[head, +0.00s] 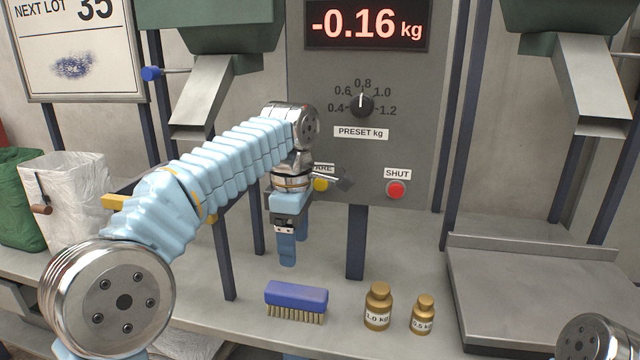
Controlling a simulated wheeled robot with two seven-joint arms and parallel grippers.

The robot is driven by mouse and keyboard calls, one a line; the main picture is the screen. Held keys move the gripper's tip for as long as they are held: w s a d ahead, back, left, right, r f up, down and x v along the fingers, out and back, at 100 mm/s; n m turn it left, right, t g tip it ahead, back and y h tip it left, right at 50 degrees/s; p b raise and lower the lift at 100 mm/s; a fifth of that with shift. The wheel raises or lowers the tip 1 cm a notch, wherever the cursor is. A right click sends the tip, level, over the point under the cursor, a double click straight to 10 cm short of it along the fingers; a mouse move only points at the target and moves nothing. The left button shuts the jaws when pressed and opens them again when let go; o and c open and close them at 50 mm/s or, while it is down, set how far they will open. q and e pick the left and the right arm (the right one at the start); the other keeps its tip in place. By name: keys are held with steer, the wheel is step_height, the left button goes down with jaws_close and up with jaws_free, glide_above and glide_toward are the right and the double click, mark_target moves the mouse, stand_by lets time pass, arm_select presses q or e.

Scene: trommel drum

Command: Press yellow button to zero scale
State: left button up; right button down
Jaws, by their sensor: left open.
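The yellow button (320,184) sits on the grey control panel (420,140), under a label partly hidden by my left wrist; only "ARE" shows. The scale display (366,24) above reads -0.16 kg in red. My left gripper (292,246) is open and empty, pointing down in front of the panel's lower left edge. It is left of and below the yellow button in the picture; I see no clear contact with it. A thin grey rod with a dark end crosses beside the button. My right gripper is out of view.
A red button (396,190) labelled SHUT and a PRESET dial (361,104) are on the panel. Below, a blue brush (296,296) and two brass weights (378,308), (423,316) stand on the bench. A grey platform (530,300) is at right. A white bag (70,195) is at left.

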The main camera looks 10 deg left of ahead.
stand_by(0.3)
arm_select(q)
jaws_close()
stand_by(0.3)
stand_by(1.2)
